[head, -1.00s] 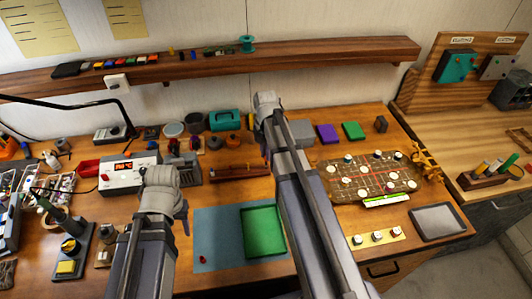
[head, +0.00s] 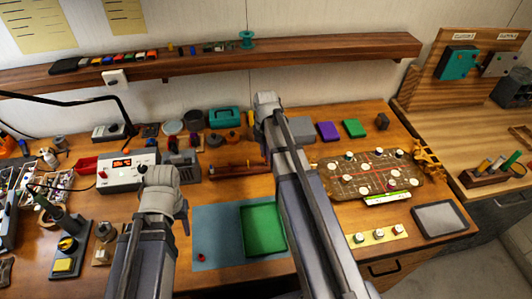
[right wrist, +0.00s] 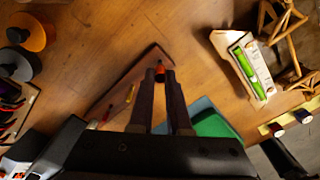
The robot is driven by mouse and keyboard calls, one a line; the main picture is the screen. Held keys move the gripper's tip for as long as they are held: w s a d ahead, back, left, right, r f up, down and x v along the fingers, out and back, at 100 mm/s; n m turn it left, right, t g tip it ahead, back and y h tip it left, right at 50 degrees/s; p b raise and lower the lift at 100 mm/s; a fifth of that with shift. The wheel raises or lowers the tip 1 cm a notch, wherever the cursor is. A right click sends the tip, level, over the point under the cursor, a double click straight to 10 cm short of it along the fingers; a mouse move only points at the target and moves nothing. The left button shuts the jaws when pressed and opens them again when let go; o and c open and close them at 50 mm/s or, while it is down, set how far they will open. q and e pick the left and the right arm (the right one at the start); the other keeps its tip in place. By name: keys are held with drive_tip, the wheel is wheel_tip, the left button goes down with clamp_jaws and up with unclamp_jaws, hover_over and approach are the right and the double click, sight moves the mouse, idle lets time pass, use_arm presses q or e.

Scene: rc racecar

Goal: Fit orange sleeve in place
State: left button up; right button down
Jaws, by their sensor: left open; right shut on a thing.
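The rack (head: 236,172) also shows in the head view, left of my right gripper (head: 267,152). I cannot tell whether the sleeve touches the rack. My left gripper (head: 184,222) is open and empty, left of the blue mat (head: 215,222).
A green tray (head: 262,231) lies on the mat, with a small red piece (head: 201,257) near its left. A white soldering station (head: 125,170) stands at left. A brown board with knobs (head: 362,178) and a grey tray (head: 440,219) are at right.

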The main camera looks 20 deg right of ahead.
use_arm(q)
drive_tip(key=shift+f+b, duration=1.25)
drive_tip(key=shift+f, duration=0.15)
use_arm(e)
drive_tip(key=shift+f, duration=1.35)
drive_tip(key=shift+c, duration=2)
unclamp_jaws()
drive_tip(key=shift+r+p, duration=4.5)
use_arm(q)
wheel_tip(320, 180, up, 9)
